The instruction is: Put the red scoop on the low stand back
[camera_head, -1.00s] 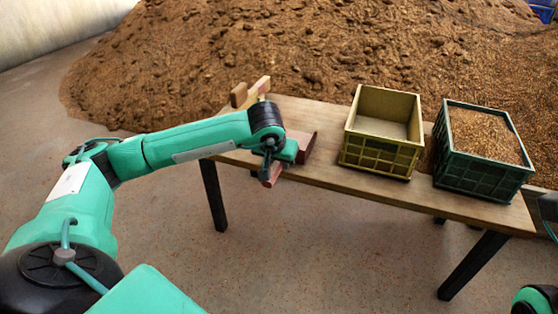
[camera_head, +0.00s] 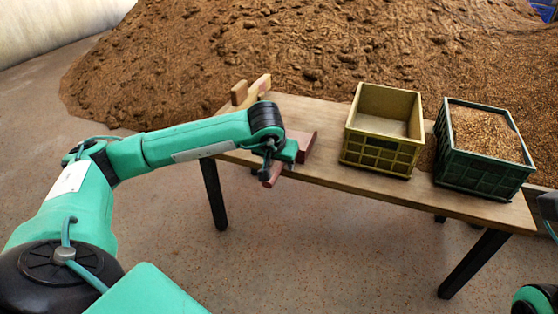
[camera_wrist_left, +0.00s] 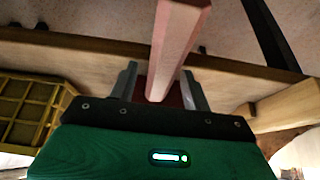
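The red scoop (camera_head: 303,146) lies at the left end of the wooden table, its handle (camera_head: 271,180) reaching over the front edge. My left gripper (camera_head: 275,158) is at the handle and partly hides the scoop. In the left wrist view the pale red handle (camera_wrist_left: 180,45) passes between the two fingers of my left gripper (camera_wrist_left: 160,90). The fingers look apart, with gaps beside the handle. The low wooden stand (camera_head: 240,94) is at the table's back left corner, behind my gripper; what seems to be part of it shows in the wrist view (camera_wrist_left: 285,108). My right gripper is not in view.
A yellow, seemingly empty crate (camera_head: 376,158) stands mid-table. A green crate full of grain (camera_head: 478,175) stands to its right. A large heap of brown grain (camera_head: 330,50) rises behind the wooden table (camera_head: 330,118). The floor in front is clear.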

